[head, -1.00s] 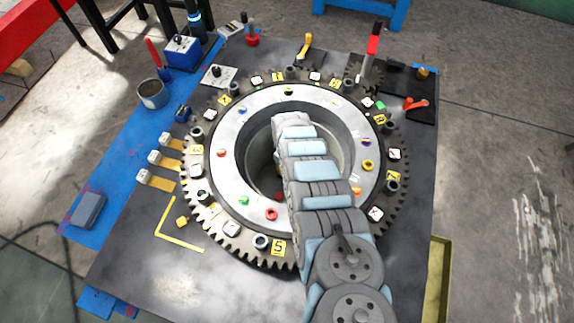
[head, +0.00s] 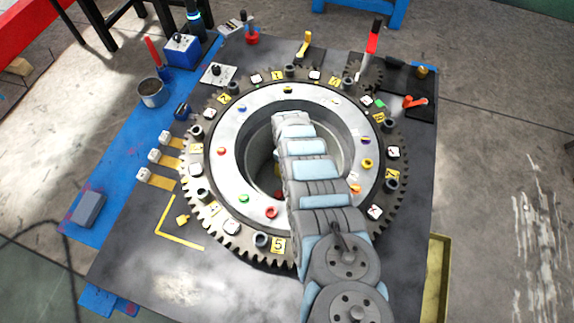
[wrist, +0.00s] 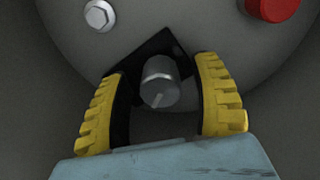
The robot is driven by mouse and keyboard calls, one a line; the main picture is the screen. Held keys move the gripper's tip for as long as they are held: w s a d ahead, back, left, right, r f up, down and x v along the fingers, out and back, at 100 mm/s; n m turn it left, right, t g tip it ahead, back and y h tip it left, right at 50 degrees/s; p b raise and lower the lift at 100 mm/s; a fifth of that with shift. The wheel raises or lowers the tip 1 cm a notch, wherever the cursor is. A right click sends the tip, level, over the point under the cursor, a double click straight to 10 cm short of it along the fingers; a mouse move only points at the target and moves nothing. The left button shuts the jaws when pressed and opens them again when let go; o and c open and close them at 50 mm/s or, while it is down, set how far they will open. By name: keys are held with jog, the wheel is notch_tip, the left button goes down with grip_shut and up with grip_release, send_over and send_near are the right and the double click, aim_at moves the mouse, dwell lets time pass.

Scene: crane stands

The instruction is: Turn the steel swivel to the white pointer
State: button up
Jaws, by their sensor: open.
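A steel swivel (wrist: 160,82), a short grey cylinder with a light line on its end face, stands between the two yellow-padded fingers of my gripper (wrist: 165,105) in the wrist view. The fingers are open on either side of it, and gaps show between them and the swivel. A black angular plate (wrist: 150,55) lies behind it. In the head view my arm reaches into the middle of the big toothed ring (head: 228,190) and hides the swivel and most of the gripper. I cannot make out a white pointer for certain in either view.
A pale hex bolt (wrist: 99,15) and a red knob (wrist: 272,8) sit beyond the fingers in the wrist view. Small coloured knobs and yellow tags circle the ring. A red lever (head: 372,44) stands at the back right. A blue box (head: 181,50) stands back left.

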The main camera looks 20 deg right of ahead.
jog(key=shift+r, duration=0.15)
jog(key=shift+w+r, duration=0.15)
jog(key=shift+r, duration=1.95)
notch_tip(320, 180, up, 8)
jog(key=shift+f, duration=0.25)
